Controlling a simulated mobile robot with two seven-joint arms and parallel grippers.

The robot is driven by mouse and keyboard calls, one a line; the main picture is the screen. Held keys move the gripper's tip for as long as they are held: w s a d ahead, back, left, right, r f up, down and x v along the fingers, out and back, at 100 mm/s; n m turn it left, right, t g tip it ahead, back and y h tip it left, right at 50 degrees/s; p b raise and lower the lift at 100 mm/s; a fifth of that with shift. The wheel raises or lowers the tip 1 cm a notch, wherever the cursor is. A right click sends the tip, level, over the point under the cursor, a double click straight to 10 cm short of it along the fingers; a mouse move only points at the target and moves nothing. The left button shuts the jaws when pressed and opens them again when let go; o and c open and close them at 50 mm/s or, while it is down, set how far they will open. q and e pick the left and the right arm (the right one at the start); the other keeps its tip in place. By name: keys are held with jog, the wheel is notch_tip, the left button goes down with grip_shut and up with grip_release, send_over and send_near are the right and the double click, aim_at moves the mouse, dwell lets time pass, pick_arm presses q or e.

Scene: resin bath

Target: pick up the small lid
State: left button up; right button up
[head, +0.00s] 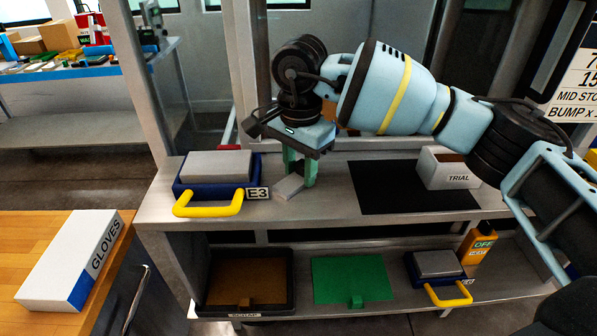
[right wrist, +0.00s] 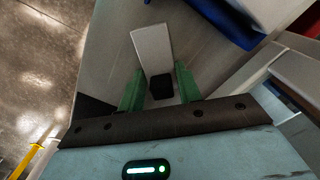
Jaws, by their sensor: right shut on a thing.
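A small light-grey lid (head: 288,187) is at my right gripper (head: 301,174), at the upper shelf of the grey bench. In the right wrist view the lid (right wrist: 152,48) lies between the two green fingers of the right gripper (right wrist: 160,85), with a black block, apparently its knob, at its near end. The gripper is shut on the lid by that part. I cannot tell whether the lid touches the shelf. My left gripper is out of view.
A blue box with a yellow handle (head: 208,203) and grey top, by an E3 label (head: 257,193), stands just left. A black mat (head: 408,190) and white TRIAL box (head: 447,169) are right. A green mat (head: 352,278) lies on the lower shelf.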

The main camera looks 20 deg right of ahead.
aim_at(299, 164)
jog(key=shift+r, duration=0.15)
jog(key=shift+r, duration=0.6)
notch_tip(299, 164, up, 2)
jog(key=shift+r+b, duration=0.1)
jog(key=shift+b, duration=0.2)
jog(key=s+d, duration=0.3)
jog(key=s+d+r+b, duration=0.1)
jog(key=s+d, duration=0.7)
jog(key=shift+s+d+r+b, duration=0.1)
jog(key=shift+s+r+b, duration=0.1)
jog(key=shift+b, duration=0.15)
